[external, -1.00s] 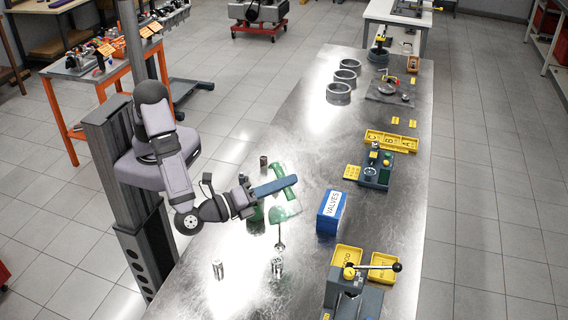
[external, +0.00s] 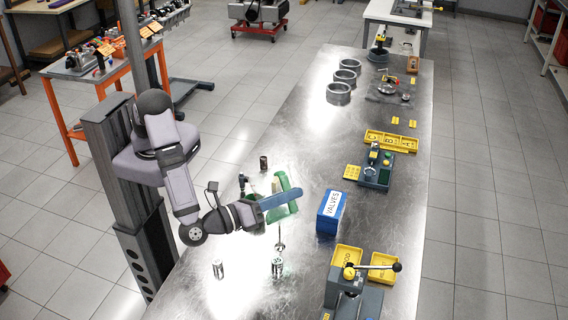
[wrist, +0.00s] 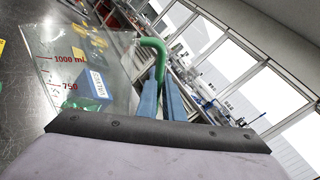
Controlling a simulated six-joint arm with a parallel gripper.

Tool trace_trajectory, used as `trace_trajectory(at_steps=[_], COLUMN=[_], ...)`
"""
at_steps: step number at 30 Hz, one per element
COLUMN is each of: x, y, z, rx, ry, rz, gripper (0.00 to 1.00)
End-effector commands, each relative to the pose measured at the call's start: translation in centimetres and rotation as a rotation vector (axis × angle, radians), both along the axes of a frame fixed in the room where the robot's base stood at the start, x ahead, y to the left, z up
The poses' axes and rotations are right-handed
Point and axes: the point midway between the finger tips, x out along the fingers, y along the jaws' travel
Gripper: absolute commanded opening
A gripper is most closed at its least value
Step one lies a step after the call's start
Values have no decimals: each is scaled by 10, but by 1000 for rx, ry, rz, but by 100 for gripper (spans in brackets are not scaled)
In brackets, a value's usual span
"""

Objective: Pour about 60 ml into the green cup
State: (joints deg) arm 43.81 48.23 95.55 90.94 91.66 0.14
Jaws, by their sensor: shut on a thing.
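My gripper (external: 290,197) has two blue fingers, shut on the green handle (wrist: 154,50) of a clear measuring jug. The jug wall (wrist: 45,42) fills the upper left of the wrist view, with red marks at 1000 ml and 750. In the external view the jug (external: 283,210) is a green patch under the fingers, above the bench. Its tilt and liquid level are hard to tell, and no stream shows clearly. I cannot make out the green cup for certain; my gripper and the jug may hide it.
A blue VALVES box (external: 331,212) stands to the right of the jug. Metal cylinders (external: 218,268) (external: 277,267) stand on the near bench, another (external: 263,163) beyond the gripper. A lever press (external: 355,285) with yellow trays is at the near right. The bench centre beyond is clear.

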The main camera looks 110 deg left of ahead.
Motion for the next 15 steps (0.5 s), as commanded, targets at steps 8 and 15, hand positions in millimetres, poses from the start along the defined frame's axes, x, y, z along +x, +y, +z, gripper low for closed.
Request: trace_trajectory(at_steps=[8,15], x=[17,28], y=[-14,-22], z=[-18,-38], rx=[152,282], ry=[171,319], rz=[-1,-2], gripper=[0,0])
